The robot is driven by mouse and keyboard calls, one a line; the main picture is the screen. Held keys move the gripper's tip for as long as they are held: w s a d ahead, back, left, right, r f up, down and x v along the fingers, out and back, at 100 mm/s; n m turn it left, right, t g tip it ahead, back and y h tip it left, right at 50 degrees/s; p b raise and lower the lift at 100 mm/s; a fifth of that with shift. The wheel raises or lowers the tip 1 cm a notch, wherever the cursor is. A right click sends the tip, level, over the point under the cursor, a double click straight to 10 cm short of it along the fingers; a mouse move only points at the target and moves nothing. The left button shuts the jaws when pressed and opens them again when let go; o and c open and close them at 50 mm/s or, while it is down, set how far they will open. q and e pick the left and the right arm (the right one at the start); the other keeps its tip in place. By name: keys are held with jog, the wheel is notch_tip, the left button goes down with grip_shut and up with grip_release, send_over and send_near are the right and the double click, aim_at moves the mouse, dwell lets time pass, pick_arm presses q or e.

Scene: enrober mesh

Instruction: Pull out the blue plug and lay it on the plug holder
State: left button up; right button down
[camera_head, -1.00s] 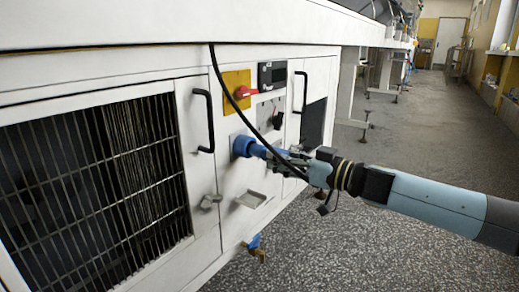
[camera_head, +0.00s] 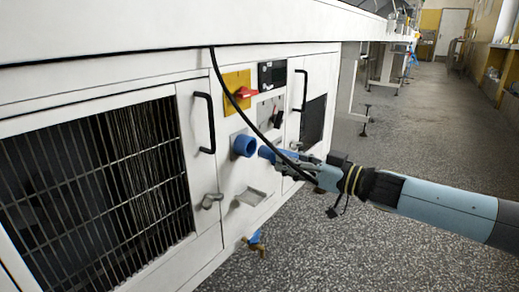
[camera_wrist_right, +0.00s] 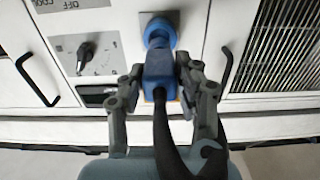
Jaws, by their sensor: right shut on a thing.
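The blue plug (camera_head: 266,153) is in the jaws of my right gripper (camera_head: 284,162), which is shut on it. In the head view the plug's front end is apart from the round blue socket (camera_head: 243,146) on the white cabinet panel, just to its right. The wrist view shows the plug (camera_wrist_right: 158,68) in front of the socket (camera_wrist_right: 160,32), still roughly in line with it. A small metal ledge (camera_head: 250,197), which looks like the plug holder, juts from the panel below the socket. My left gripper is not in view.
A black cable (camera_head: 222,85) hangs from the cabinet top and runs to the plug. A red switch on a yellow plate (camera_head: 238,92) sits above the socket. A door handle (camera_head: 204,122) and a latch (camera_head: 211,200) stick out at left. Open floor (camera_head: 380,160) lies right.

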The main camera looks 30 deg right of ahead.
pick_arm(q)
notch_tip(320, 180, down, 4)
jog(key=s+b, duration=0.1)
jog(key=b, duration=0.3)
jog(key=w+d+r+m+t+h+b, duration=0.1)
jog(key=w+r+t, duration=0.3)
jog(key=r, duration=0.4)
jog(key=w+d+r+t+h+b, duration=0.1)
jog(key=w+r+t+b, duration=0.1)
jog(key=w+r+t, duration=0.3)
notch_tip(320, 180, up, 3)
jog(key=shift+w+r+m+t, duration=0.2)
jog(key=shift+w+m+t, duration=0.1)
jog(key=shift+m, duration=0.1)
pick_arm(e)
jog(key=w+a+f, duration=0.1)
jog(key=w+f, duration=0.1)
jog(key=f, duration=0.4)
jog(key=w+a+f, duration=0.1)
jog(key=w+f, duration=0.2)
jog(key=f, duration=0.4)
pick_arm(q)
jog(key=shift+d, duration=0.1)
